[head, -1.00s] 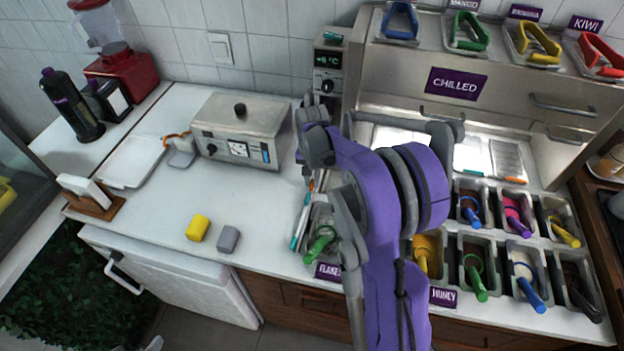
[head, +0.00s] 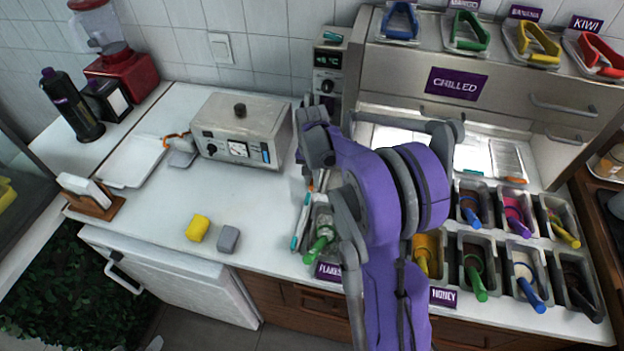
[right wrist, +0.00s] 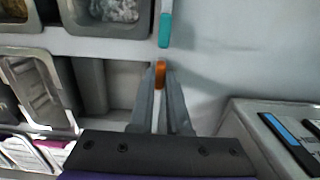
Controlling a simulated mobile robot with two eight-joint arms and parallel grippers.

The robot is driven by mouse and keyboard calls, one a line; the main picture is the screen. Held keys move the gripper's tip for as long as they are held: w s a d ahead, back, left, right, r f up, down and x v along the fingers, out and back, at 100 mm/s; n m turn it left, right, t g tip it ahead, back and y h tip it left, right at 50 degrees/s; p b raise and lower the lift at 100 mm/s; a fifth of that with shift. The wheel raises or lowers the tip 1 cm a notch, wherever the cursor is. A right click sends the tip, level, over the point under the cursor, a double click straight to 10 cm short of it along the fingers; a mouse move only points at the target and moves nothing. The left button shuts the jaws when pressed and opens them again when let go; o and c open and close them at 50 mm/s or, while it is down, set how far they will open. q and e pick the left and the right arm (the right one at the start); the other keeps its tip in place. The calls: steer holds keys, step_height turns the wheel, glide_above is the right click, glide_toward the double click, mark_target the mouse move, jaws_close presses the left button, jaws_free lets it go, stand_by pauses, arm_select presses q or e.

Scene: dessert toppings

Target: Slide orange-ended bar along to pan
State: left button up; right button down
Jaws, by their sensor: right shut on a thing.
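In the right wrist view, the bar's orange end (right wrist: 160,74) sits between the fingertips of my right gripper (right wrist: 161,80), which is shut on it. A teal-ended piece (right wrist: 165,30) lies just beyond, in line with it. In the head view, a small bit of orange (head: 311,186) shows beside my right arm, and the teal piece (head: 296,241) lies left of the flakes pan (head: 309,258). This pan holds a green-handled scoop (head: 320,243); it also shows in the right wrist view (right wrist: 108,30). My arm hides most of the bar and gripper in the head view. My left gripper is out of view.
A metal appliance (head: 240,130) stands left of my right arm. A yellow block (head: 198,228) and a grey block (head: 228,239) lie near the counter's front edge. Topping pans with scoops fill the right. The counter (head: 150,205) is clear at centre left.

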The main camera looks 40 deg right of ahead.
stand_by(0.5)
steer(key=s+d, duration=0.2)
steer(key=s, duration=0.1)
steer(key=s+d+b, duration=0.1)
steer(key=s+d, duration=0.2)
steer(key=s, duration=0.1)
steer(key=s+d+b, duration=0.1)
steer(key=s+d, duration=0.2)
steer(key=shift+s+d, duration=0.25)
steer(key=shift+s, duration=0.05)
steer(key=shift+s+d, duration=0.25)
steer(key=shift+s, duration=0.05)
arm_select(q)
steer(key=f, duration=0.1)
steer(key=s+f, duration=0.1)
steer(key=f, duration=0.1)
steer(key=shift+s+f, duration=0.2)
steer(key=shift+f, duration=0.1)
arm_select(e)
steer(key=c, duration=0.9)
jaws_free()
steer(key=shift+r, duration=0.1)
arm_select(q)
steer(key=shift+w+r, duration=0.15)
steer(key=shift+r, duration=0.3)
arm_select(e)
step_height(320, 180, up, 11)
steer(key=shift+f, duration=0.2)
